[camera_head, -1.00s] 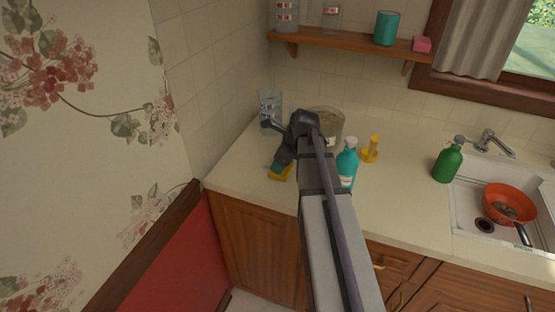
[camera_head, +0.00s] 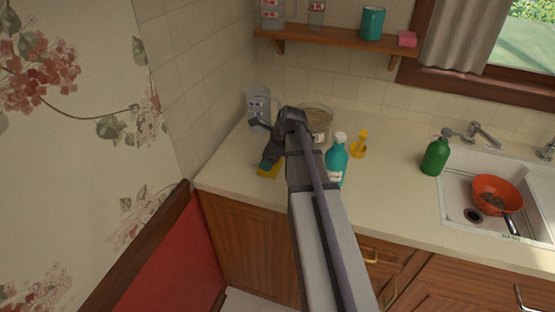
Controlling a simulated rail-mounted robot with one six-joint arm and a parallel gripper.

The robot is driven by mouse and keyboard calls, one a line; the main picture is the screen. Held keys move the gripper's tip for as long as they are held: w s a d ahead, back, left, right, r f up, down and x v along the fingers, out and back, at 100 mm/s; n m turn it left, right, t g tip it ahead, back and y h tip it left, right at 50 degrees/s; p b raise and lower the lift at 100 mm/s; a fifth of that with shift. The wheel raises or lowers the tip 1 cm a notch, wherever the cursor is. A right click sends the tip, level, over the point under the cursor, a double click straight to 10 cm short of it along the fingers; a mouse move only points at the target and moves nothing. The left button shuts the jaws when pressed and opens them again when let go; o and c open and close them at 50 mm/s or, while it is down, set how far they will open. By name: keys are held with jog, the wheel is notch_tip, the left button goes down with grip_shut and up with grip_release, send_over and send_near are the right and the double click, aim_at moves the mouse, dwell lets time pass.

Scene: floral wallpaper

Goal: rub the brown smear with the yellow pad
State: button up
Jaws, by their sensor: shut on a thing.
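The yellow pad (camera_head: 268,171) is at the left part of the cream counter, near its front edge. My gripper (camera_head: 270,163) is shut on the pad from above and holds it low, at or very near the counter top; I cannot tell whether it touches. The brown smear is not visible; the pad or my arm may hide it.
A clear glass vessel (camera_head: 259,102), a round container (camera_head: 316,120), a teal bottle (camera_head: 336,162) and a yellow object (camera_head: 359,145) stand around my arm on the counter (camera_head: 390,185). A green soap bottle (camera_head: 435,157) and a sink with an orange colander (camera_head: 496,194) are at right.

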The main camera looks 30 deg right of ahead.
jog(key=shift+w+a, duration=1.2)
jog(key=shift+w, duration=0.25)
jog(key=shift+w+a, duration=1.15)
jog(key=shift+w, duration=0.3)
notch_tip(320, 180, up, 6)
jog(key=p, duration=0.6)
notch_tip(320, 180, up, 3)
jog(key=p, duration=0.3)
